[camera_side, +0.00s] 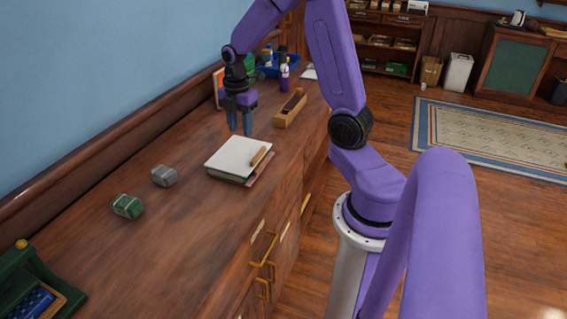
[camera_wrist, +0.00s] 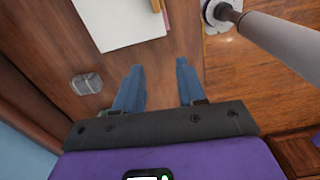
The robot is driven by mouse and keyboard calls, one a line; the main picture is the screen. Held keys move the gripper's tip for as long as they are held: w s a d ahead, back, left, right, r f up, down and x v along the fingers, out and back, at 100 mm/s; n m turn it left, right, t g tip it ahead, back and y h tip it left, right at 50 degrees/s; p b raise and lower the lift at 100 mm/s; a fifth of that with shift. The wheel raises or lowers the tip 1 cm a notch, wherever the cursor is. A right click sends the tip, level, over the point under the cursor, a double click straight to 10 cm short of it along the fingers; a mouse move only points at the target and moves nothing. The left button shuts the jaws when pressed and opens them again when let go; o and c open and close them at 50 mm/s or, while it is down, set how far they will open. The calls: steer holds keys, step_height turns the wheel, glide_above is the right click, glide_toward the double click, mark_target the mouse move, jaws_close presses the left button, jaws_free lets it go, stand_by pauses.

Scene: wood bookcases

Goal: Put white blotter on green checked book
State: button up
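A white flat sheet or cover (camera_side: 238,154) lies on top of a small stack on the wooden counter, and it also shows at the top of the wrist view (camera_wrist: 118,22). A greenish edge and a pinkish edge show under it; I cannot tell whether the green one is checked. A small light-wood piece (camera_side: 258,157) lies on the stack's right side. I cannot tell for sure which item is the blotter. My gripper (camera_side: 240,130) points down just behind the stack. In the wrist view its blue fingers (camera_wrist: 157,88) are apart with nothing between them.
A grey block (camera_side: 164,175) and a green banded block (camera_side: 127,206) sit left of the stack. A wooden tray (camera_side: 291,111), a purple bottle (camera_side: 284,78) and a blue bin (camera_side: 277,66) stand behind.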

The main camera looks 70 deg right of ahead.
steer(key=s+a+r+m, duration=0.15)
steer(key=s+a, duration=0.25)
steer(key=a, duration=0.4)
steer(key=s+a+r+m, duration=0.15)
steer(key=s+a, duration=0.25)
steer(key=a, duration=0.4)
steer(key=s+a+r, duration=0.1)
steer(key=s+a, duration=0.1)
steer(key=s, duration=0.5)
steer(key=s+a+r+m, duration=0.1)
steer(key=s+a, duration=0.2)
steer(key=s, duration=0.5)
steer(key=shift+a+m, duration=0.25)
steer(key=shift+m, duration=0.05)
